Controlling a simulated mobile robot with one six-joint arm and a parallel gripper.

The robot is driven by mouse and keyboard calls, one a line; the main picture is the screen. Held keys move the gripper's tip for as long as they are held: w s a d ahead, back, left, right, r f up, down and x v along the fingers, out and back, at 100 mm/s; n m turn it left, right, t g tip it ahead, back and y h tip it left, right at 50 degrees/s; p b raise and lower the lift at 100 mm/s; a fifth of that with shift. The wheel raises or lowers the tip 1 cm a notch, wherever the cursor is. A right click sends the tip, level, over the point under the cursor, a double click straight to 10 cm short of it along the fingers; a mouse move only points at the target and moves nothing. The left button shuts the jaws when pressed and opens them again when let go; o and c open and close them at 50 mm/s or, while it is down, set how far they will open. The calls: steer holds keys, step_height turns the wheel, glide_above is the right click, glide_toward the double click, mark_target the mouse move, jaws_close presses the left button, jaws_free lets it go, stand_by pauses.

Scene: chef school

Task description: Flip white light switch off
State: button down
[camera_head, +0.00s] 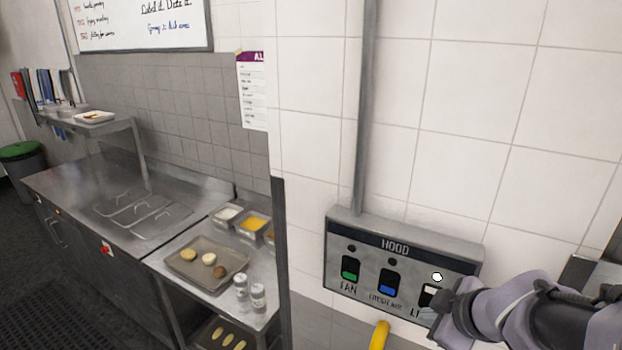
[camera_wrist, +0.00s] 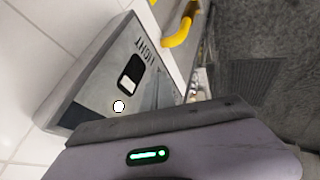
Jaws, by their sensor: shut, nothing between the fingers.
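The white light switch (camera_head: 429,293) is at the right end of the grey HOOD panel (camera_head: 341,227) on the tiled wall. My gripper (camera_head: 440,313) is at its lower right and hides part of it and of its label. In the wrist view the switch (camera_wrist: 131,73) shows as a white rocker in a black surround beside the word LIGHT. A round lamp (camera_wrist: 118,106) next to it glows white. My gripper is shut and empty; whether it touches the switch I cannot tell.
A green fan switch (camera_head: 349,268) and a blue switch (camera_head: 387,282) sit left on the same panel, their lamps dark. A yellow pipe (camera_head: 379,336) is just below. A steel counter (camera_head: 62,184) with a food tray (camera_head: 207,264) stands to the left.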

mark_target(427, 295)
steer(key=shift+w+d+r+p, duration=0.25)
steer(key=shift+w+d, duration=0.2)
steer(key=shift+w, duration=0.2)
steer(key=shift+w+d+r+p, duration=0.1)
steer(key=shift+w+d+p, duration=0.1)
steer(key=shift+w+d, duration=0.3)
steer(key=shift+w+a, duration=0.1)
steer(key=shift+w+d+r+g+y, duration=0.25)
steer(key=shift+w+g+y, duration=0.05)
steer(key=shift+w, duration=0.05)
steer(key=shift+f, duration=0.1)
steer(key=shift+r+p, duration=0.45)
steer(key=shift+r, duration=0.35)
